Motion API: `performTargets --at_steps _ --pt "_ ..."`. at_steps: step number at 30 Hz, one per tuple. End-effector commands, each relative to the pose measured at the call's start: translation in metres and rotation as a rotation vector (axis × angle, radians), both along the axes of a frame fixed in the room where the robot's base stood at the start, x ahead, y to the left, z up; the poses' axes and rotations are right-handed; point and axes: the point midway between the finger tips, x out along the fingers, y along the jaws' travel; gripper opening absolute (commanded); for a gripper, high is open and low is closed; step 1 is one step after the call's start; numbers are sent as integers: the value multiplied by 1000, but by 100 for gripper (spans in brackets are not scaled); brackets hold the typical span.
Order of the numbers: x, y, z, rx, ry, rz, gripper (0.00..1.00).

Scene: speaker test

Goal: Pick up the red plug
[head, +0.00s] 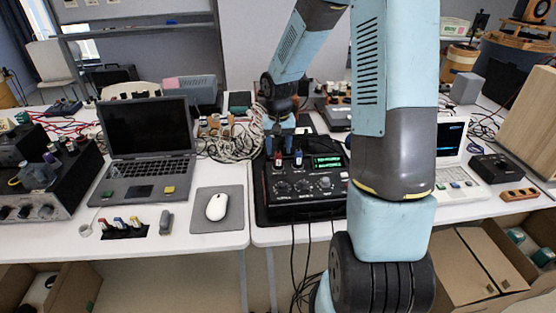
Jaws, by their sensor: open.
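A red plug (278,159) stands upright on top of a black box (335,190) with knobs and a green display. A blue-topped plug (299,158) stands just to its right. My gripper (283,146) hangs down at the back of the box, near and above the two plugs. It is open, with nothing seen between its fingers. It is small in this view, and I cannot tell its exact gap to the red plug. My arm hides part of the table to the right of the box.
A laptop (148,150) and a white mouse (216,206) on a grey pad lie to the left. Several small coloured plugs (120,224) stand near the front edge. Tangled cables (232,143) lie behind. A white laptop (455,180) stands right of my arm.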

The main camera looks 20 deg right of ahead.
Motion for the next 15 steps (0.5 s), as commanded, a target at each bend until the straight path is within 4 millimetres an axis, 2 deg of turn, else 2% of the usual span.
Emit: performTargets --at_steps 6,15 --pt "0 2 -28 0 3 3 55" --pt "1 2 -36 0 0 2 55"
